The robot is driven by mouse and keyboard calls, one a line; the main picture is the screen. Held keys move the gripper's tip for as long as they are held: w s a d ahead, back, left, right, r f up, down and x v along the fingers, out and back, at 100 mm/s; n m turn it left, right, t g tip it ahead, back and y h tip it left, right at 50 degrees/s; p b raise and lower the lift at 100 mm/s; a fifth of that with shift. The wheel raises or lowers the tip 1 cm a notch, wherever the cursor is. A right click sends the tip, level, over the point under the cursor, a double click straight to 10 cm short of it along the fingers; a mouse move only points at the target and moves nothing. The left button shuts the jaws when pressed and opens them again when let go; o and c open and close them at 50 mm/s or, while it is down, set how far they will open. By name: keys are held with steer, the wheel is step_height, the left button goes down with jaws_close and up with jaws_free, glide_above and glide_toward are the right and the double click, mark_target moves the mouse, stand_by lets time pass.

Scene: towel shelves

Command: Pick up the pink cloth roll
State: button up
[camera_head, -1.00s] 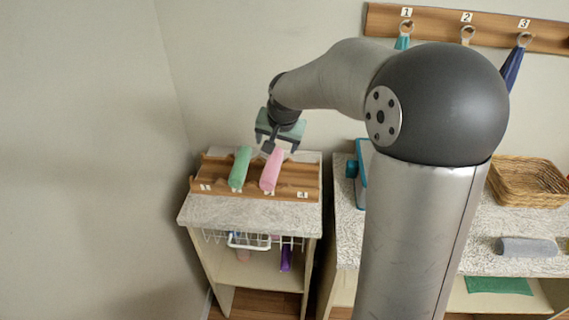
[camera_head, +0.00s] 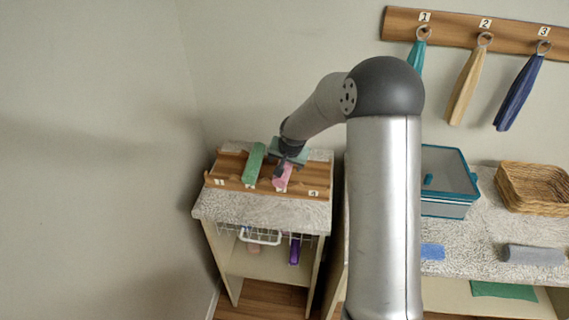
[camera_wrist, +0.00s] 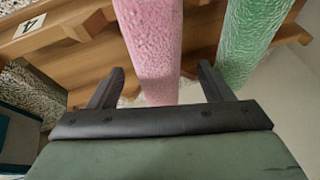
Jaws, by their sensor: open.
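The pink cloth roll (camera_head: 283,178) lies in a slot of the wooden rack on the small shelf unit, partly hidden by my gripper in the head view. In the wrist view the pink roll (camera_wrist: 155,50) runs between my two open fingers. My gripper (camera_wrist: 160,88) is open, with one finger on each side of the roll; I cannot tell whether they touch it. In the head view my gripper (camera_head: 284,168) is over the far part of the roll.
A green cloth roll (camera_head: 254,165) lies just left of the pink one and shows close to a finger in the wrist view (camera_wrist: 248,40). The wooden rack (camera_head: 228,167) has numbered slots. A teal-rimmed bin (camera_head: 447,204) and a wicker basket (camera_head: 532,187) stand right.

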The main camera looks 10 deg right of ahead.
steer(key=shift+f, duration=0.15)
steer(key=c, duration=1.1)
